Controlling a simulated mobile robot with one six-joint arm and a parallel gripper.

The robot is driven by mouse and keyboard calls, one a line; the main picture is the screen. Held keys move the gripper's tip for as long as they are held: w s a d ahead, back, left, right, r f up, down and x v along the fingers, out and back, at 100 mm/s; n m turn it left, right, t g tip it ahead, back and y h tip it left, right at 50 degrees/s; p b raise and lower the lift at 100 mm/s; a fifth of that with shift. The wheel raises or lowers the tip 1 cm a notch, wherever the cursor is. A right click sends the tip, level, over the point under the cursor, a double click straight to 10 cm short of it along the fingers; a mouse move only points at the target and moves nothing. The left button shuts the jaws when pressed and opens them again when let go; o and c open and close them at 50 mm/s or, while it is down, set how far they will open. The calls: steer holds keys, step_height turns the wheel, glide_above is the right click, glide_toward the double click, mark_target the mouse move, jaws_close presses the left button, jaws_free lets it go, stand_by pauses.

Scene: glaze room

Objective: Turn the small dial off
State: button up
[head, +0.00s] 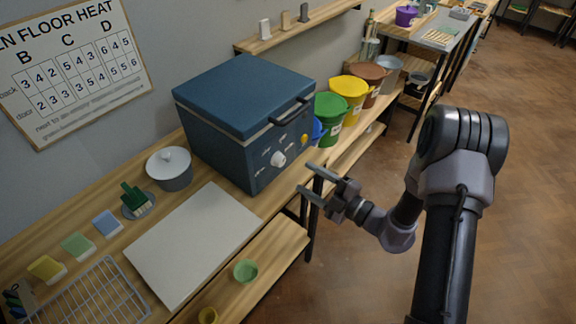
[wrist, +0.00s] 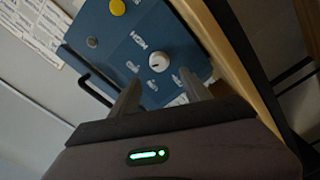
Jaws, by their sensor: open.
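A dark blue kiln-like box (head: 222,137) stands on the wooden bench. A white round dial (head: 278,159) sits on its front face, with pale markings around it. The dial also shows in the wrist view (wrist: 159,62), just beyond my fingertips. A small dark mark shows on it, but I cannot read its setting. My gripper (head: 305,179) is open and empty in front of the box, to the right of the dial in the head view. In the wrist view, its two fingers (wrist: 160,84) point toward the dial and stand apart from it.
A yellow round button (head: 305,140) and a dark handle (head: 291,111) are on the box's front. A grey round part (wrist: 92,42) is near the dial. A lidded pot (head: 170,170) and white board (head: 193,245) lie left; coloured buckets (head: 331,118) stand right. Floor space is clear.

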mark_target(283, 162)
steer(key=b+x, duration=0.1)
steer(key=x, duration=0.7)
steer(key=shift+w+a, duration=0.1)
steer(key=shift+w, duration=0.1)
jaws_close()
